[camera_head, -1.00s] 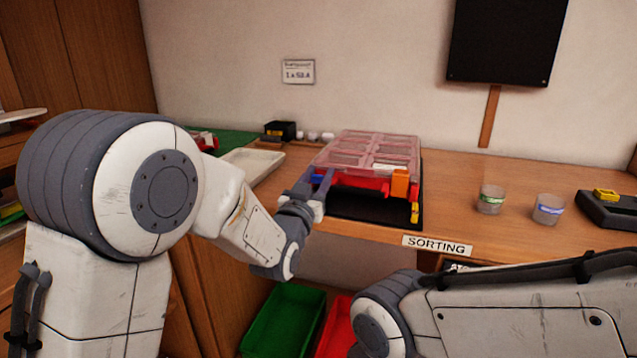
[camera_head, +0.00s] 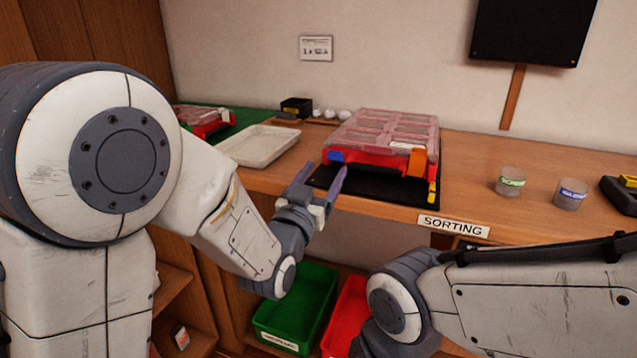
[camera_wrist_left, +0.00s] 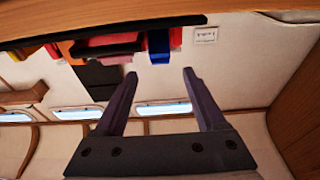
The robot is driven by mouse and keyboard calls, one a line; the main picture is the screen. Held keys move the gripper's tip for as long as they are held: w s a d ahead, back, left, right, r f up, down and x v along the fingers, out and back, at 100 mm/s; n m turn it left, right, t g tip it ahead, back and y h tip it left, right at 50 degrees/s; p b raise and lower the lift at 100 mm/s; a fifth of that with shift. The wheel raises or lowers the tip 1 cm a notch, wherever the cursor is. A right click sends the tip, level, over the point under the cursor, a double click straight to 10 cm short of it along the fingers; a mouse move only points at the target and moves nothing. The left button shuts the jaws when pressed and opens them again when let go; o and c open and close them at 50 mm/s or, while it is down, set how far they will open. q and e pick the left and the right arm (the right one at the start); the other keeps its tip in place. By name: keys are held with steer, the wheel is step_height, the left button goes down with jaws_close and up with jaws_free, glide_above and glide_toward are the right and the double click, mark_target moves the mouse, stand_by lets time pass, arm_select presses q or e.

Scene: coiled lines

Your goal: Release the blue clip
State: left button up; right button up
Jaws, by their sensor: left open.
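A red case (camera_head: 365,162) with a clear, pinkish compartment lid (camera_head: 384,130) lies on a black mat (camera_head: 372,186) on the bench. The blue clip (camera_head: 335,156) is on the left part of the case's front; an orange clip (camera_head: 417,161) is on the right part. My left gripper (camera_head: 322,173) is open and empty, just in front of the blue clip and apart from it. In the left wrist view the blue clip (camera_wrist_left: 159,46) shows beyond and between the open fingertips (camera_wrist_left: 160,75). I cannot tell whether the clip is latched. My right gripper is out of view.
A white tray (camera_head: 258,146) and another red case (camera_head: 203,121) stand to the left. Two labelled cups (camera_head: 511,182) (camera_head: 570,193) stand to the right. A green bin (camera_head: 296,311) and a red bin (camera_head: 347,318) sit below the bench edge.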

arm_select(q)
steer(key=shift+v, duration=1.45)
steer(key=s+d+f+m+g+y, duration=0.15)
steer(key=s+d+f+g, duration=0.25)
steer(key=s+f+g, duration=0.7)
steer(key=s+a+f+m+g+y, duration=0.1)
steer(key=s+a+f+g, duration=0.15)
steer(key=s, duration=0.35)
steer(key=s+a+f+g+y, duration=0.1)
steer(key=s+g, duration=0.2)
steer(key=s, duration=0.3)
steer(key=s+a+f+m+g+y, duration=0.1)
steer(key=s+f+g, duration=0.1)
steer(key=s, duration=0.3)
step_height(320, 180, up, 26)
steer(key=s+a+p, duration=0.1)
steer(key=s+p, duration=0.1)
steer(key=p, duration=2.3)
steer(key=shift+f+g+y, duration=0.2)
steer(key=shift+g+y, duration=0.15)
